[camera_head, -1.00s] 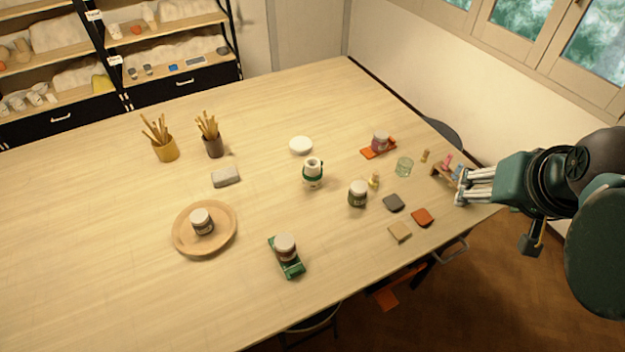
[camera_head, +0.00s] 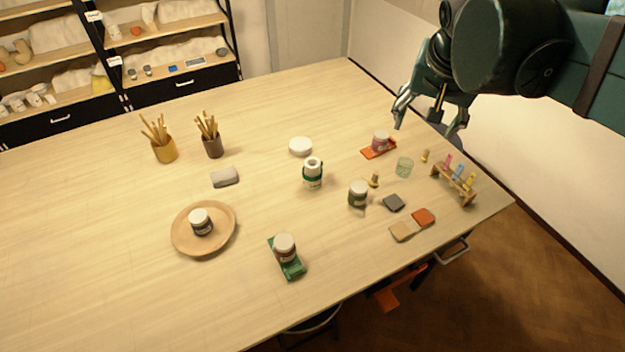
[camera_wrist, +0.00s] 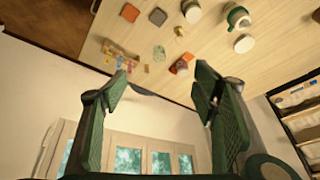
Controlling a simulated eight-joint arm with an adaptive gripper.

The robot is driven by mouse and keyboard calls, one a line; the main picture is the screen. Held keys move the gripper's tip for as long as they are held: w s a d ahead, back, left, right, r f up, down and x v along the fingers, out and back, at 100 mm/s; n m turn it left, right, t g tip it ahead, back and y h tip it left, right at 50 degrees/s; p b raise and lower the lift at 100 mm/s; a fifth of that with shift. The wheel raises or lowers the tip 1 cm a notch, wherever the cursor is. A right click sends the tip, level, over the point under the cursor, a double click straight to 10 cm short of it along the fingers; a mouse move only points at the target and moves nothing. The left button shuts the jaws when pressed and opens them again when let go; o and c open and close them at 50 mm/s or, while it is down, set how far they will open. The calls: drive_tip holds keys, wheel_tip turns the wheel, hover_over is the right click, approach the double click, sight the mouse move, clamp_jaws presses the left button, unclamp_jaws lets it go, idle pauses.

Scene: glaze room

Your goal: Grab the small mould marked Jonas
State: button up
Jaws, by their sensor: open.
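A small white mould-like piece with a green band and a hole in its top (camera_head: 313,174) stands upright mid-table. It also shows at the top of the wrist view (camera_wrist: 237,16). I can read no name on it or elsewhere, so I cannot tell which thing is marked Jonas. A plain white round piece (camera_head: 301,146) lies just behind it, also in the wrist view (camera_wrist: 244,44). My gripper (camera_head: 431,110) is open and empty beyond the table's far right edge, well away from both. Its two spread fingers fill the wrist view's sides (camera_wrist: 162,84).
Another jar (camera_head: 358,194) stands right of the banded piece. Tiles (camera_head: 393,203) lie at right.

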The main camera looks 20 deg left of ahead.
drive_tip(key=w+a+f+m, duration=0.1)
drive_tip(key=w+a, duration=0.3)
drive_tip(key=a, duration=0.4)
drive_tip(key=w+a+f, duration=0.1)
drive_tip(key=w+a, duration=0.2)
drive_tip(key=a, duration=0.5)
drive_tip(key=m+h+b, duration=0.1)
hover_over(312, 165)
wheel_tip(312, 165, down, 4)
drive_tip(key=shift+g, duration=0.3)
drive_tip(key=f, duration=2.5)
drive_tip(key=shift+s+a+f, duration=0.1)
drive_tip(key=shift+s, duration=0.2)
drive_tip(key=shift+f, duration=0.25)
drive_tip(key=shift+f, duration=0.1)
drive_tip(key=shift+x, duration=1.2)
drive_tip(key=shift+f, duration=0.1)
drive_tip(key=shift+x, duration=2.5)
